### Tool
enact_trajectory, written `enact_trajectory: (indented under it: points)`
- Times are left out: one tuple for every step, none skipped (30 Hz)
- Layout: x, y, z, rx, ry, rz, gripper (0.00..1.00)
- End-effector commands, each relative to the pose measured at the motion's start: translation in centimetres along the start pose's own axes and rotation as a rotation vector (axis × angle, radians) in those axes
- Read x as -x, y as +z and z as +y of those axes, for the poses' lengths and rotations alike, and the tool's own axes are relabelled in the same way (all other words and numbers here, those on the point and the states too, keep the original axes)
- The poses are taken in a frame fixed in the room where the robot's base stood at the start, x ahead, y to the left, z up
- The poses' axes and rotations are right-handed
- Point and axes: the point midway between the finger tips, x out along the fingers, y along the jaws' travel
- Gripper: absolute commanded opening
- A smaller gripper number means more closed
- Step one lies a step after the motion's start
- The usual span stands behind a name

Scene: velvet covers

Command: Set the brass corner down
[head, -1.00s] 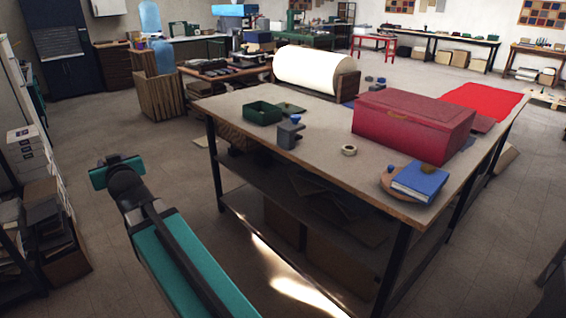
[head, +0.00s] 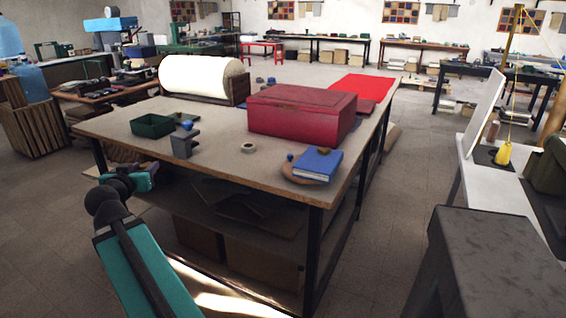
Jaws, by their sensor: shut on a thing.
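My gripper (head: 142,178) is at the end of my teal arm, at the left of the head view. It appears in front of the near left edge of the wooden workbench (head: 222,165). It is shut, and the brass corner in it is too small or hidden to make out.
A red box (head: 300,113), a green tray (head: 152,126), a grey block (head: 184,145) and a tape ring (head: 248,147) stand on the bench. The front middle of its top is bare. A dark grey surface (head: 495,245) and a white table (head: 500,185) are at right.

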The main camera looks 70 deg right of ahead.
Motion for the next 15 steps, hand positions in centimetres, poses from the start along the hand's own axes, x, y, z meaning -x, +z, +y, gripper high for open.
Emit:
enact_trajectory:
  points:
    - [-0.7, 0.1, 2.2, -0.01, 0.053, 0.001, 0.17]
    - [-0.9, 0.1, 3.5, -0.018, 0.084, 0.001, 0.17]
    - [-1.2, 0.0, 5.2, -0.026, 0.127, 0.001, 0.17]
    - [-1.4, 0.0, 6.4, -0.034, 0.158, 0.0, 0.17]
    - [-1.6, -0.1, 7.7, -0.041, 0.19, 0.001, 0.17]
    - [-1.8, -0.1, 9.4, -0.05, 0.233, 0.0, 0.17]
    - [-1.8, -0.1, 10.7, -0.057, 0.265, 0.001, 0.17]
    - [-1.9, -0.1, 12.0, -0.064, 0.297, 0.001, 0.17]
    - [-1.9, -0.1, 13.7, -0.073, 0.339, 0.0, 0.17]
    - [-1.9, -0.1, 15.0, -0.079, 0.372, 0.001, 0.17]
    - [-1.9, -0.2, 16.3, -0.087, 0.403, 0.002, 0.17]
    - [-1.8, -0.2, 18.0, -0.097, 0.446, 0.001, 0.17]
    - [-1.7, -0.2, 19.3, -0.103, 0.479, 0.002, 0.17]
    - [-1.5, -0.3, 20.5, -0.11, 0.51, 0.003, 0.17]
    - [-1.3, -0.3, 22.2, -0.12, 0.554, 0.003, 0.17]
